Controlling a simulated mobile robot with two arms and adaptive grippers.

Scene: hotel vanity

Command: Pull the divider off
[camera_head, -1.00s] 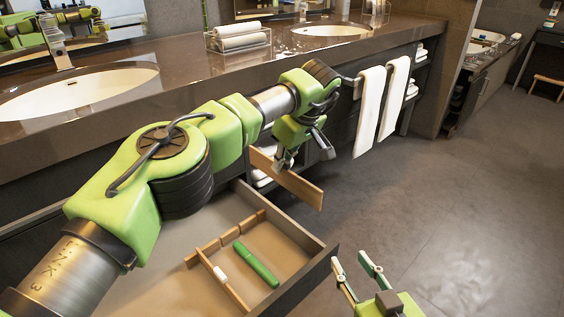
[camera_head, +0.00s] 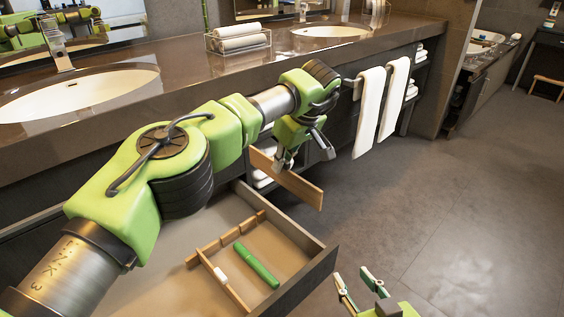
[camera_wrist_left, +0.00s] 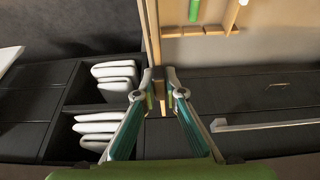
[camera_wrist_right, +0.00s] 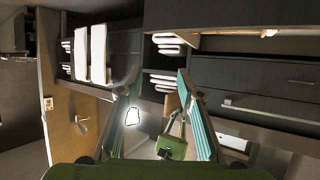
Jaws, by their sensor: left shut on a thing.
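A flat wooden divider panel (camera_head: 303,190) is held in the air by my left gripper (camera_head: 286,160), above the far right side of the open drawer (camera_head: 316,268). In the left wrist view the fingers (camera_wrist_left: 160,84) are closed on the thin edge of the panel (camera_wrist_left: 150,35). The panel is apart from the wooden divider pieces (camera_head: 226,238) inside the drawer. My right gripper (camera_head: 357,287) is open and empty, outside the drawer's front right corner. Its spread fingers also show in the right wrist view (camera_wrist_right: 157,88).
A green tube (camera_head: 257,265) and a small white item (camera_head: 220,276) lie in the drawer. Two white towels (camera_head: 369,110) hang from a rail at the counter. Rolled towels sit in a rack (camera_head: 238,40) on the counter. The floor (camera_head: 450,200) at right is clear.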

